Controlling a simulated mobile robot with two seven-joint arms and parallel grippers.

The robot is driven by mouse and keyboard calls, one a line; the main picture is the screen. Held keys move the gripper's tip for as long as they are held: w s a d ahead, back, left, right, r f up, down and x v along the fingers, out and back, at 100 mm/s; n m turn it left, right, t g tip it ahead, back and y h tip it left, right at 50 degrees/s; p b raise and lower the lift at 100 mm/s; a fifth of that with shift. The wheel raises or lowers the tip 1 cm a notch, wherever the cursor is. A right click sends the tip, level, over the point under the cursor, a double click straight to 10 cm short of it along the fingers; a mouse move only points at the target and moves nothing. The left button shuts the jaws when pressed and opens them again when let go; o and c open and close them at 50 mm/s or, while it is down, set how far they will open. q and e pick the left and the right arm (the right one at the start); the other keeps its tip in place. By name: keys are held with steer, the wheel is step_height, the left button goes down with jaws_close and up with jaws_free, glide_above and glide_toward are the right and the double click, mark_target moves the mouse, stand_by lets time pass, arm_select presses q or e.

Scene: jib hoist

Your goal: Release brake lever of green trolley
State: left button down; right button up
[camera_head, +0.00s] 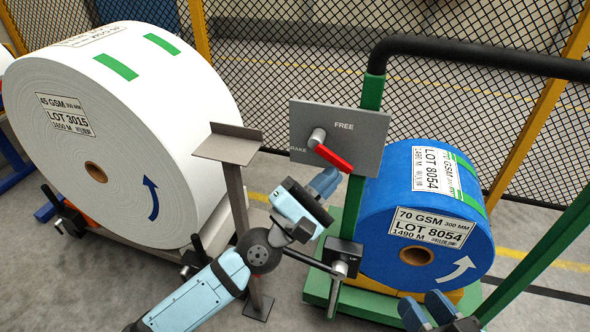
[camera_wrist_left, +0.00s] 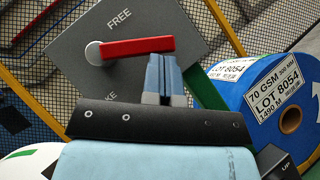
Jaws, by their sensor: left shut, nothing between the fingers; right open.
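The green trolley (camera_head: 318,284) carries a grey plate (camera_head: 372,130) marked FREE and, partly cut off, BRAKE. Its red brake lever (camera_head: 335,159) points down to the right from a round pivot in the head view, towards neither word. In the left wrist view the lever (camera_wrist_left: 135,46) points right, with FREE above it. My left gripper (camera_head: 325,182) is shut and empty just below the lever's free end. In that wrist view its fingertips (camera_wrist_left: 168,72) overlap the lever's end; I cannot tell whether they touch. My right gripper (camera_head: 426,308) is open at the bottom right, away from the lever.
A blue roll (camera_head: 380,215) sits on the trolley. A black handlebar (camera_head: 480,58) crosses above. A box marked UP (camera_head: 345,250) with a metal handle is below the plate. A white roll (camera_head: 130,120) and a post with a flat top (camera_head: 228,148) stand left. Mesh fencing (camera_head: 290,60) stands behind.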

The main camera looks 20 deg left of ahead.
arm_select(q)
steer(key=shift+d+r+n+t+p, duration=0.3)
steer(key=shift+d+r+t+p, duration=0.1)
steer(key=shift+d+r, duration=0.4)
steer(key=shift+d+r+p, duration=0.35)
steer(key=shift+r+p, duration=0.05)
steer(key=shift+p, duration=0.15)
arm_select(e)
steer(key=shift+s+d+r+t, duration=0.1)
steer(key=shift+d+r+t, duration=0.15)
steer(key=shift+r, duration=0.25)
steer(key=shift+s+d+r+t, duration=0.1)
steer(key=shift+d+r+t, duration=0.1)
steer(key=shift+r, duration=0.25)
arm_select(q)
steer(key=shift+d+r, duration=0.1)
arm_select(e)
steer(key=shift+w+r, duration=0.15)
steer(key=shift+r, duration=0.25)
arm_select(q)
steer(key=shift+s, duration=0.15)
steer(key=b+v, duration=0.1)
steer(key=v, duration=1.2)
steer(key=shift+s+a, duration=0.25)
steer(key=shift+s, duration=0.05)
arm_select(e)
step_height(320, 180, down, 2)
steer(key=shift+f+g, duration=0.1)
steer(key=shift+g, duration=0.35)
